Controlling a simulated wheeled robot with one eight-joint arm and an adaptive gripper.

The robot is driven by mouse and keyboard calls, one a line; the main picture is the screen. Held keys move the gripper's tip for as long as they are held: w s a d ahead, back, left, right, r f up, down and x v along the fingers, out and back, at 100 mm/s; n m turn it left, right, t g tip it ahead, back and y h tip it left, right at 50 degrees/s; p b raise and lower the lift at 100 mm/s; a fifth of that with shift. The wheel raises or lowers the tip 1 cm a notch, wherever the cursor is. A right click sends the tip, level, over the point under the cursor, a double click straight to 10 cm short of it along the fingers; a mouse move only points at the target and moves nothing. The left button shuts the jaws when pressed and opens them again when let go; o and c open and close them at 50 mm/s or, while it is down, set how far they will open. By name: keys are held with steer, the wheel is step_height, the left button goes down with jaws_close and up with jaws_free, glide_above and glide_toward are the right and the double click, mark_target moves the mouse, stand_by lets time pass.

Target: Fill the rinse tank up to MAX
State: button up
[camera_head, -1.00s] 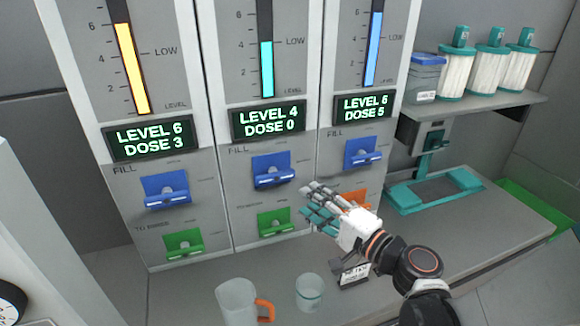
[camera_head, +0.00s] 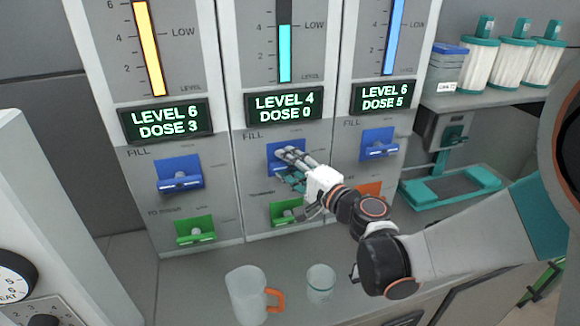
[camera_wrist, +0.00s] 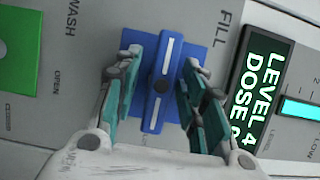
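The middle panel has a teal level column (camera_head: 285,54) and a display (camera_head: 284,107) reading LEVEL 4, DOSE 0. Its blue FILL lever (camera_head: 274,160) is partly hidden by my gripper (camera_head: 283,166) in the head view. In the wrist view, my gripper (camera_wrist: 162,85) is open, with one finger on each side of the blue lever (camera_wrist: 162,70). I cannot tell whether the fingers touch it. The green lever (camera_head: 283,209) sits below it. No readable label in view names the rinse tank, and no MAX mark is legible.
The left panel's display (camera_head: 166,121) reads LEVEL 6, DOSE 3; the right one (camera_head: 383,97) reads LEVEL 6, DOSE 5. A jug with an orange handle (camera_head: 246,292) and a clear cup (camera_head: 320,283) stand on the counter below. Filter cartridges (camera_head: 511,60) stand on the right shelf.

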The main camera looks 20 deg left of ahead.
jaws_close()
steer(key=shift+r+n, duration=0.1)
steer(key=shift+n, duration=0.2)
steer(key=shift+n+h+p, duration=0.6)
steer(key=shift+n+p, duration=0.25)
steer(key=shift+n, duration=0.35)
steer(key=n+h+p, duration=0.1)
steer(key=n+h, duration=0.1)
steer(key=n, duration=0.1)
steer(key=shift+n+g+p, duration=0.3)
steer(key=shift+p, duration=0.05)
steer(key=shift+n+h+p, duration=0.35)
steer(key=shift+n+h, duration=0.25)
steer(key=shift+n, duration=0.4)
steer(key=shift+s+a+r+n+h, duration=0.15)
steer(key=shift+s+n+h, duration=0.15)
steer(key=shift+s+n, duration=0.15)
steer(key=shift+w+f, duration=0.2)
steer(key=shift+w, duration=0.2)
